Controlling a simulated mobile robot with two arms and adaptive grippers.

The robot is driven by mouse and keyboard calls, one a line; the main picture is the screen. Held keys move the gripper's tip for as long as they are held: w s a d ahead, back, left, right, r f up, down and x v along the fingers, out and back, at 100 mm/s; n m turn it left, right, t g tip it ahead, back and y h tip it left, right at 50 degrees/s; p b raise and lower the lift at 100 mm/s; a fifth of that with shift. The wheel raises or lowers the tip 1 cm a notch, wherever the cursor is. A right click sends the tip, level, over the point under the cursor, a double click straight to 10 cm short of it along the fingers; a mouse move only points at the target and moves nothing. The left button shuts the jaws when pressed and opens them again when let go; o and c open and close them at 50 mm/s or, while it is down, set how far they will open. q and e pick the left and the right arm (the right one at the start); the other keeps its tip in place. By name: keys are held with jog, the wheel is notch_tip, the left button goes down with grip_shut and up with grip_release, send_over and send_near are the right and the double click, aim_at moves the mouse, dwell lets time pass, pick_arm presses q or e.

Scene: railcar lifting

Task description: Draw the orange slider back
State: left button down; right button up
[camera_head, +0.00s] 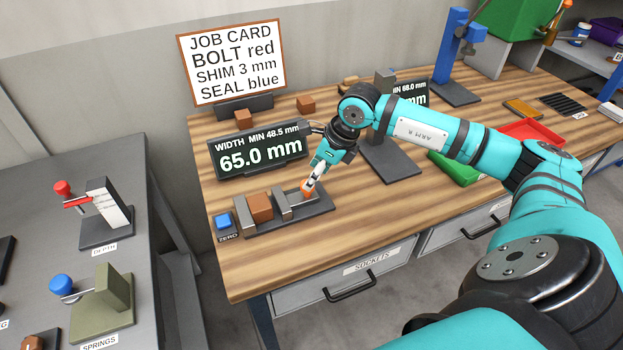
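The orange slider (306,186) is a small orange piece at the right end of a grey width gauge (290,220) on the wooden bench. My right gripper (312,180) points down at it, its pale fingertips at the orange piece and partly covering it. I cannot tell whether the fingers are closed on it. On the gauge, a brown block (260,207) sits between two grey upright jaws, touching or close to the left one. The display (260,153) reads 65.0 mm, with "WIDTH MIN 48.5 mm" above. My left gripper is not in view.
A blue ZERO button (223,221) is at the gauge's left end. A job card (232,62) stands behind the display. A second gauge stand (388,165) is behind my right arm. Green and red trays (532,133) lie to the right. A grey side table (75,165) is at left.

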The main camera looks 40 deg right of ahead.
jog(key=v, duration=0.8)
jog(key=shift+s+d+r, duration=0.2)
jog(key=shift+r, duration=0.1)
